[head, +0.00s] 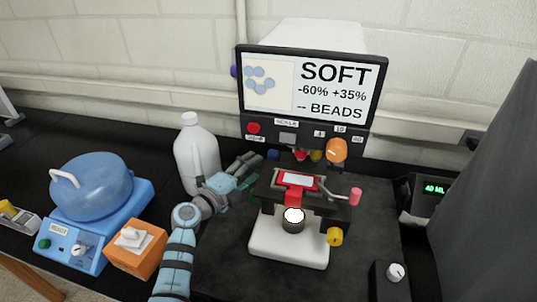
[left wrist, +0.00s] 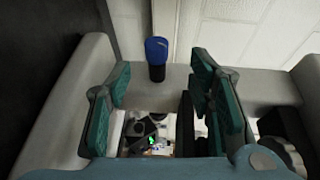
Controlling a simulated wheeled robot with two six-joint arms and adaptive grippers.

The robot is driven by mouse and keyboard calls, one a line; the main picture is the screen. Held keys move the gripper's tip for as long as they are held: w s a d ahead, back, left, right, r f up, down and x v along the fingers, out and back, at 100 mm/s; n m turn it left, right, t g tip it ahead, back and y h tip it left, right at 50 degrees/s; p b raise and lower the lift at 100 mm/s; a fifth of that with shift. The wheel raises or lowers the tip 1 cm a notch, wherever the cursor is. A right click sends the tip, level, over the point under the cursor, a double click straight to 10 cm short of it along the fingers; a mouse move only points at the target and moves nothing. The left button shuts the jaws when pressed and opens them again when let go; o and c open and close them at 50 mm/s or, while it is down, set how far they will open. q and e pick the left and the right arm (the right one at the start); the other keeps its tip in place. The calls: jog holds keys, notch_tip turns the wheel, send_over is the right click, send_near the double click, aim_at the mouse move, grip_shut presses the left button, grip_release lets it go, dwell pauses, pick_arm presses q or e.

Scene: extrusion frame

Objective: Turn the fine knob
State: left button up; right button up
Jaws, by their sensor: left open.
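A microscope with a white base (head: 285,250) and a black stage stands in front of a screen. No label marks which knob is the fine one. A dark blue knob (head: 272,155) shows behind the stage at its left. In the left wrist view a blue knob with a black lower part (left wrist: 157,55) stands out from a pale body, ahead of and between my fingers. My left gripper (head: 250,168) is open and empty, close to the left of the blue knob in the head view. It also shows in the left wrist view (left wrist: 162,88); the fingers appear clear of the knob.
A white bottle (head: 197,155) stands close behind my left arm. A blue domed device (head: 92,188) and an orange box (head: 136,248) are at left. The screen (head: 312,88) rises behind the microscope. Yellow (head: 335,237) and pink (head: 356,196) knobs are on its right side.

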aim_at(270, 156)
pick_arm(q)
jog(key=x, duration=0.4)
jog(key=shift+s+d, duration=0.1)
jog(key=w+d+b, duration=0.1)
jog(key=w+f+b, duration=0.1)
jog(key=w, duration=0.1)
jog(key=w+d+b, duration=0.1)
jog(key=b, duration=0.1)
jog(key=shift+w+d+f, duration=0.15)
jog(key=shift+d+f, duration=0.15)
jog(key=shift+d+r, duration=0.15)
jog(key=shift+r, duration=0.25)
jog(key=shift+f, duration=0.1)
grip_shut()
jog(key=f+m+t+h+b, duration=0.1)
jog(key=b, duration=0.7)
jog(key=shift+t+h+b, duration=0.3)
jog(key=shift+b, duration=0.05)
jog(key=shift+r, duration=0.4)
pick_arm(e)
notch_tip(270, 156, down, 13)
jog(key=shift+w, duration=0.25)
